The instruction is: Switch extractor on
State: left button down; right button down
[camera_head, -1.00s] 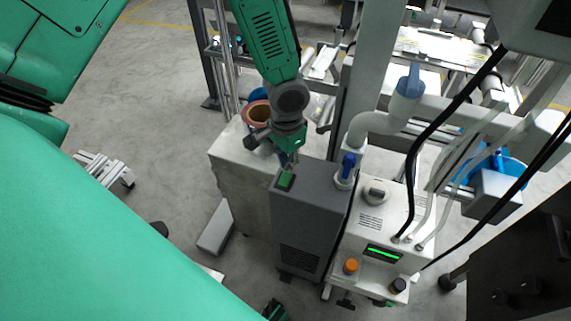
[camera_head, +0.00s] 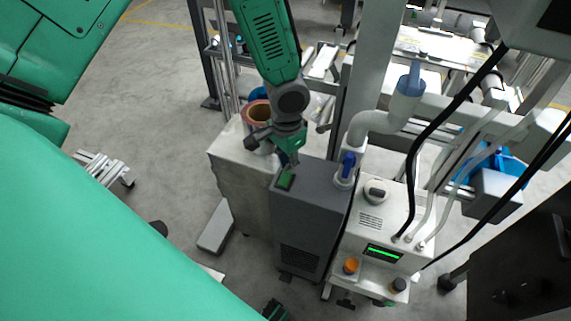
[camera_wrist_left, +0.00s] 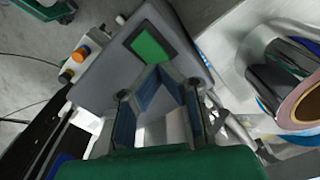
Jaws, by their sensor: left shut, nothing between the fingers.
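The extractor (camera_head: 312,205) is a dark grey box standing in the middle of the head view. A green square switch (camera_head: 285,180) sits on its top; it also shows in the left wrist view (camera_wrist_left: 151,46). My left gripper (camera_head: 292,160) is just above and behind the switch in the head view. In the left wrist view its blue-padded fingers (camera_wrist_left: 158,72) are shut with nothing between them, their tips close to the switch's lower edge. I cannot tell whether they touch it.
A white cabinet (camera_head: 240,185) with a copper-coloured reel (camera_head: 258,113) stands left of the extractor. A white machine (camera_head: 375,228) with a green display, an orange knob (camera_head: 351,266) and a black knob is at the right. A blue-handled pipe (camera_head: 347,168) rises close by. Floor at left is mostly clear.

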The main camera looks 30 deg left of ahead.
aim_at(287, 173)
pick_arm(q)
jog(key=shift+f+b, duration=0.7)
jog(key=shift+f, duration=0.55)
dwell(0.4)
jog(key=shift+r, duration=0.1)
notch_tip(287, 173, up, 7)
jog(key=p, duration=0.7)
dwell(0.3)
jog(key=s+f+n, duration=0.1)
jog(key=s+f, duration=0.3)
jog(key=s, duration=0.7)
jog(key=s+f+n, duration=0.1)
jog(key=s+f, duration=0.3)
jog(key=s, duration=0.7)
jog(key=shift+s+a+n+t, duration=0.3)
jog(key=shift+s+a+n, duration=0.05)
jog(key=shift+a+n, duration=0.1)
